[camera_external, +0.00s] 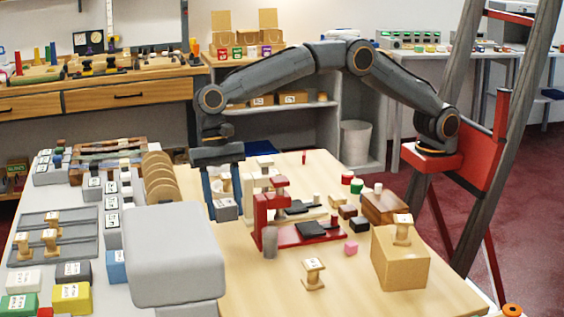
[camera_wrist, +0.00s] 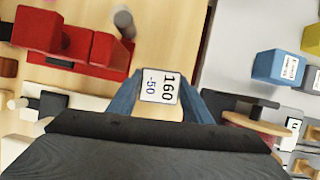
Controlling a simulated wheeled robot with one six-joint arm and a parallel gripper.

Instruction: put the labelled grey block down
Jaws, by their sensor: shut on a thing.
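My gripper (camera_external: 226,206) points down over the left part of the wooden table top (camera_external: 250,285), with its blue fingers shut on a small grey block (camera_external: 227,211). In the wrist view the block (camera_wrist: 160,87) sits between the two fingertips (camera_wrist: 160,96). Its white label faces the camera and reads "160" and "-50". The block looks low, close to the table top; I cannot tell whether it touches the wood.
A red stand (camera_external: 272,215) is right of the block, with a grey cylinder (camera_external: 270,242) near it. Left are tan discs (camera_external: 160,180) and a large grey box (camera_external: 172,255). A wooden box (camera_external: 400,260) stands at the right. Bare wood lies at the front.

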